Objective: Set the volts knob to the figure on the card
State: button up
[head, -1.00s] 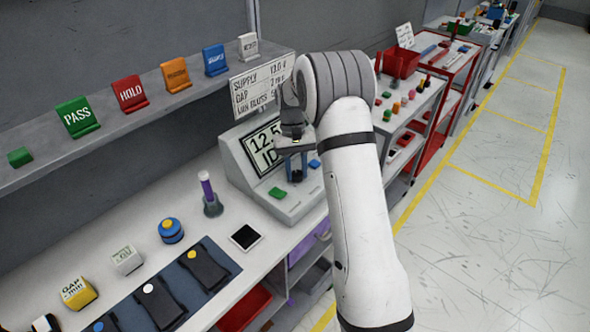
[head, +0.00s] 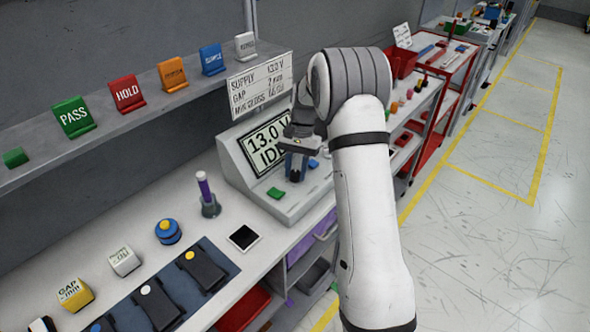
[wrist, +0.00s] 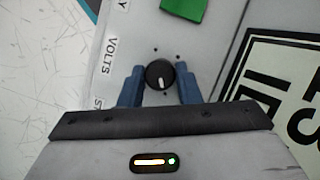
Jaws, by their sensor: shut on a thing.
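The black round volts knob (wrist: 160,75) with a white pointer mark sits between my gripper's blue fingers in the wrist view, next to a VOLTS label (wrist: 109,55). The unit's display (head: 265,144) reads 13.0 V, with letters like "ID" below, partly covered by my wrist. The card (head: 258,84) above the unit reads SUPPLY 13.0 V, with gap and gloss lines under it.
Coloured signs stand on the shelf (head: 60,140).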

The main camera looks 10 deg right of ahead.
jog(key=shift+s+f, duration=0.2)
jog(key=o, duration=1)
jog(key=shift+r, duration=0.15)
jog(key=shift+w, duration=0.1)
jog(key=b+v, duration=0.1)
jog(key=v, duration=0.6)
jog(key=shift+w+d+r, duration=0.15)
jog(key=shift+r, duration=0.2)
